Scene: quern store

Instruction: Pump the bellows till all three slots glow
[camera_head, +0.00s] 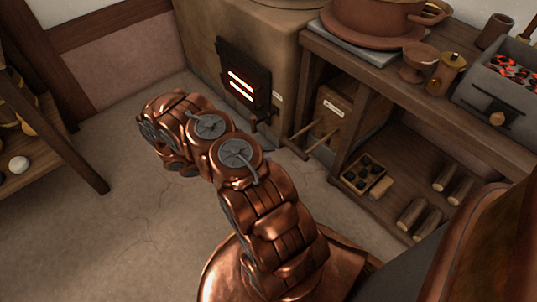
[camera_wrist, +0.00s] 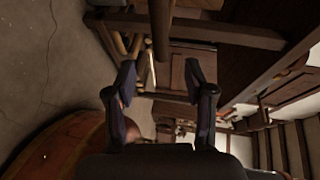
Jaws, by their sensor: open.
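The clay stove (camera_head: 205,35) has a dark iron door (camera_head: 258,76). Two slots (camera_head: 241,85) in it glow orange-white; I cannot make out a third lit one. Right of the stove, under the bench, stands a wooden box (camera_head: 333,108) with a small label and pale wooden rods at its front, apparently the bellows. My gripper (camera_wrist: 160,78) is open in the wrist view, with dark fingers apart and nothing held. A pale rod (camera_wrist: 150,70) shows beyond and between the fingers, and I cannot tell how near it is. In the head view my arm hides the gripper.
A shelf rack (camera_head: 50,135) stands at left. The floor (camera_head: 105,230) between is clear.

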